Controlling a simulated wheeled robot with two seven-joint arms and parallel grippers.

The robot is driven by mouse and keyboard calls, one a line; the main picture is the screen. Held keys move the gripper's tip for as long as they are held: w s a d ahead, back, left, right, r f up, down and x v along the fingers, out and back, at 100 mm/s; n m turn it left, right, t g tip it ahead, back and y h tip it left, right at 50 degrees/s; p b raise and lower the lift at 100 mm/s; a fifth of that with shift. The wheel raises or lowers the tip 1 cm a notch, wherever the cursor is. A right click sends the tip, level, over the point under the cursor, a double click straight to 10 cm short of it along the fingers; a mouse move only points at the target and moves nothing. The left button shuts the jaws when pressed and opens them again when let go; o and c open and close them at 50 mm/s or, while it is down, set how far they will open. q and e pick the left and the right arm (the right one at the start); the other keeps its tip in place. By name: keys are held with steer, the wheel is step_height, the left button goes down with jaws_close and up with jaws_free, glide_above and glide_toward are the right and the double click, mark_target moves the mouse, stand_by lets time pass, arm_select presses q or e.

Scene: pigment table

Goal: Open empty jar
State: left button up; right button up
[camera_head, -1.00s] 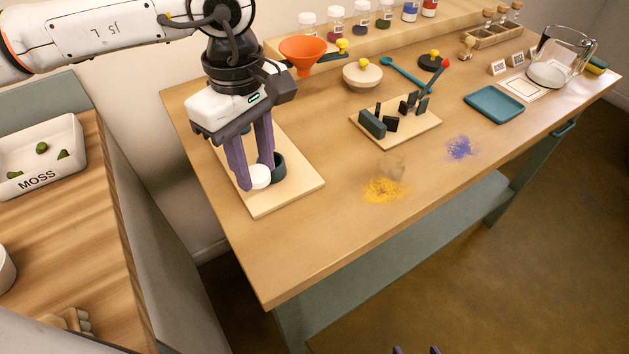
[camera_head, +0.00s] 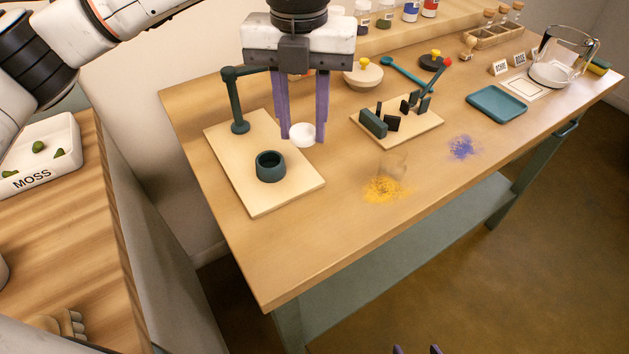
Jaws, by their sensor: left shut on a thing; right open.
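My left gripper (camera_head: 302,137) points down over the table, its purple fingers shut on a round white lid (camera_head: 302,131). The lid is just to the right of the wooden stand board, and I cannot tell its exact height. A faint, see-through, jar-like shape (camera_head: 393,164) shows beside the yellow powder; it is too faint to tell if it is the empty jar. The dark green ring holder (camera_head: 270,167) on the board stands clear of the gripper, with no lid on it. My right gripper (camera_head: 418,350) shows only its fingertips at the bottom edge, apart and empty.
The stand board (camera_head: 255,200) carries a dark green post with an arm. Yellow powder (camera_head: 383,189) and blue powder (camera_head: 461,147) lie on the table. A board with dark blocks (camera_head: 420,128), a teal tray (camera_head: 495,103) and a glass pitcher (camera_head: 560,60) stand further right. The table's front is clear.

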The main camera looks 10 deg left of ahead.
mark_target(315, 179)
arm_select(q)
steer(key=n, duration=0.2)
steer(key=d+n, duration=0.1)
steer(key=n, duration=0.3)
steer(key=shift+w+d+r, duration=0.2)
steer(key=shift+d+r, duration=0.15)
steer(key=shift+r, duration=0.05)
steer(key=shift+f, duration=5.05)
steer(key=o, duration=1.2)
step_height(315, 179, up, 12)
steer(key=shift+r, duration=0.1)
